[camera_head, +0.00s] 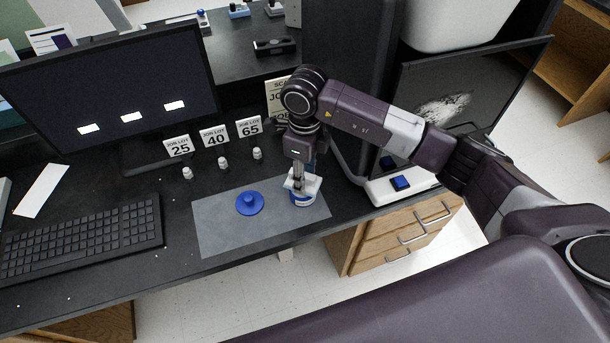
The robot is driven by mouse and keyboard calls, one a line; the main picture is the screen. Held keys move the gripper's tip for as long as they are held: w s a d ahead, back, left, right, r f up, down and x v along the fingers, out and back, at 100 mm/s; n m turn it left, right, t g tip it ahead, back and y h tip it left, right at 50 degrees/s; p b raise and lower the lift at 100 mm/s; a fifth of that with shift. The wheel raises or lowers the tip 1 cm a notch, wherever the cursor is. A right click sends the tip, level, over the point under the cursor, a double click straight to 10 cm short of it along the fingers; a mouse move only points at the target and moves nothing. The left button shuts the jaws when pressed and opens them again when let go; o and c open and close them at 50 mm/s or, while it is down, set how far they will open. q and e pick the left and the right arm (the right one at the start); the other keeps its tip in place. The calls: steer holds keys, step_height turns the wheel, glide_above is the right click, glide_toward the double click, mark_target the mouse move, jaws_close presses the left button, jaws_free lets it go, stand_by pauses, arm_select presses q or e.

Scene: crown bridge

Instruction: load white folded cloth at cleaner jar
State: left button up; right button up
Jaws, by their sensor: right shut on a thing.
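The white folded cloth (312,184) is at the mouth of the cleaner jar, a white jar with a blue label (302,199) on the right part of the grey mat. My right gripper (298,182) points down over the jar and is shut on the cloth. Whether the cloth rests on the rim or dips inside is hard to tell, as the fingers hide part of it. A blue round lid with a knob (250,203) lies on the mat (225,230), left of the jar. My left gripper is not in view.
Three small white pieces (222,163) stand before cards marked 25, 40 and 65 (248,127). A monitor (110,85) and keyboard (85,238) are at the left. A white device with a blue block (401,183) stands right of the jar. The mat's left part is clear.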

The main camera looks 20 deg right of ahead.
steer(key=shift+r+p, duration=1.3)
steer(key=shift+r, duration=1.45)
